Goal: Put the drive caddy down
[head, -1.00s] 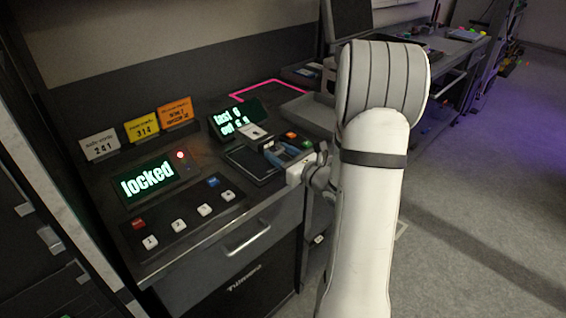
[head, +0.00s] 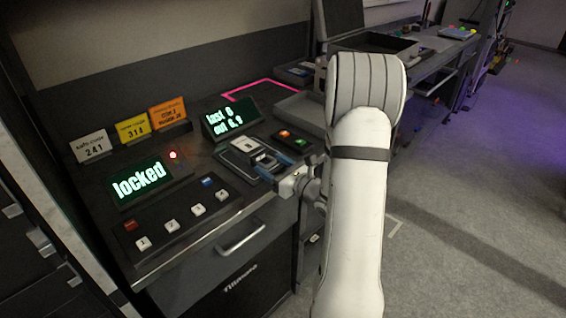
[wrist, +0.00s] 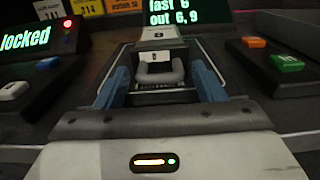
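The drive caddy (head: 243,146) is a small dark and pale block with a white label. It appears to lie flat on the dark outlined pad (head: 228,158) on the bench. In the wrist view the caddy (wrist: 158,32) lies straight ahead, with its grey U-shaped handle (wrist: 160,78) towards me. My gripper (head: 272,163) is low over the pad. Its blue fingers (wrist: 160,86) stand on either side of the handle, with dark gaps showing between, so it looks open. The caddy's underside is hidden, so contact with the pad is not directly visible.
A green-lit display (head: 231,119) stands close behind the caddy. A button box (head: 292,140) with orange and green buttons is to the right. The "locked" display (head: 140,183) and keypad (head: 180,217) are to the left. A grey tray (head: 300,108) lies behind.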

